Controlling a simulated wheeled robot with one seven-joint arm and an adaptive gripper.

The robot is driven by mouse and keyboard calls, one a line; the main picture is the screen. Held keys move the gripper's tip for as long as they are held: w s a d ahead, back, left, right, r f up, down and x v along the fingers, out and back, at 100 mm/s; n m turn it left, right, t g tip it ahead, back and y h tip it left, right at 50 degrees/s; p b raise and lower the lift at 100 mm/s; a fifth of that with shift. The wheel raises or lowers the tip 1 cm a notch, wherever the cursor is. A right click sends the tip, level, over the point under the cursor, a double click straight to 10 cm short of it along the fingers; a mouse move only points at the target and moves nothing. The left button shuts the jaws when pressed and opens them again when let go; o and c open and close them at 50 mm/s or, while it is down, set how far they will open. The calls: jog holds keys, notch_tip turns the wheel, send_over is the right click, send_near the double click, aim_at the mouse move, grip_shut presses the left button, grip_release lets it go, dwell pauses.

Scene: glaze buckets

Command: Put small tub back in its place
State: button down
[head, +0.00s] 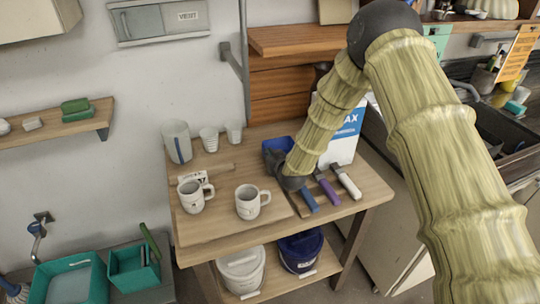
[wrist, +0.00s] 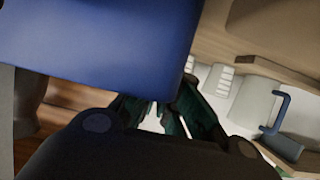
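A small blue tub (head: 276,146) is at the back of the wooden table, right of the mugs. In the wrist view a large blue surface (wrist: 90,40), seemingly the tub, fills the upper left. My gripper (head: 288,178) is beside the tub's near side, in front of it as the head view sees it. In the wrist view the dark green fingers of my gripper (wrist: 155,112) reach up to the lower edge of the blue surface. The blue surface hides their tips, so I cannot tell whether they grip it.
Two mugs (head: 249,202) stand on a board at the table's front. A pitcher (head: 177,142) and two cups stand behind. Blue, purple and white handled tools (head: 328,189) lie at right, before a white-and-blue bag (head: 346,128). White (head: 241,270) and blue (head: 300,252) buckets stand on the lower shelf.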

jog(key=shift+f, duration=0.2)
jog(key=c, duration=1.6)
grip_release()
jog(key=shift+r, duration=0.1)
jog(key=shift+c, duration=0.2)
jog(key=shift+r, duration=0.1)
